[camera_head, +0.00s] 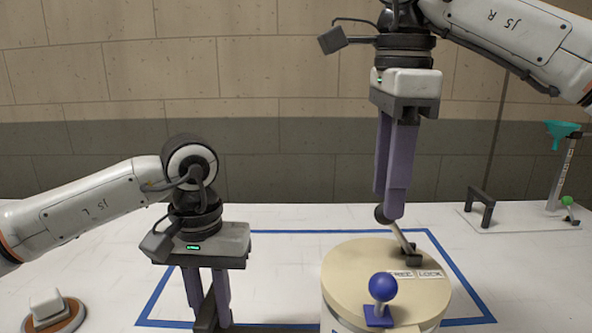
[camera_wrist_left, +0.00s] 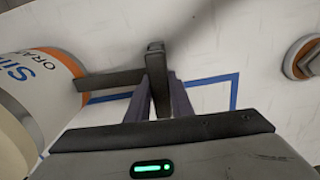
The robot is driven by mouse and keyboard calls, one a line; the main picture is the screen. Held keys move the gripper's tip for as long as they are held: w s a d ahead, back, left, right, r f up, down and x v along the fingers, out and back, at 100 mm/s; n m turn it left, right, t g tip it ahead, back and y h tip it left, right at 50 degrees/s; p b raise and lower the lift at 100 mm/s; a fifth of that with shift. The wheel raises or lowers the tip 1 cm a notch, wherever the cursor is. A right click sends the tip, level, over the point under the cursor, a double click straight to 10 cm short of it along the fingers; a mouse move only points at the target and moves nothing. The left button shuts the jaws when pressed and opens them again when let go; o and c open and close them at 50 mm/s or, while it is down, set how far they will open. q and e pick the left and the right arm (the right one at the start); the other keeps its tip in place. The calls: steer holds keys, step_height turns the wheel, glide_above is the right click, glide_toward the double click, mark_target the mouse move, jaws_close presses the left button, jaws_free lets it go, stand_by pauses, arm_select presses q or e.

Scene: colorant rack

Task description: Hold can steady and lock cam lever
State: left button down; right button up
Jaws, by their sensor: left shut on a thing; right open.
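The can (camera_head: 345,268) has a tan lid and stands at the bottom middle of the head view; its labelled side (camera_wrist_left: 35,85) shows in the left wrist view. A dark side handle (camera_wrist_left: 110,79) sticks out from it. My left gripper (camera_head: 208,308) is shut on this handle, its fingertips partly cut off by the picture edge. The cam lever (camera_head: 403,240), a light rod with a dark round knob, rises from a dark base on the lid and leans left. FREE and LOCK labels (camera_head: 414,274) lie before it. My open right gripper (camera_head: 393,212) points down with its fingers at the knob; contact is unclear.
A blue ball knob (camera_head: 383,287) stands on the lid's front. Blue tape (camera_head: 290,233) frames the can on the white table. A stand with a teal funnel (camera_head: 562,130) is at far right, and a round orange-rimmed item (camera_head: 60,317) at lower left.

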mark_target(396, 230)
steer(key=shift+f, duration=2.4)
jaws_close()
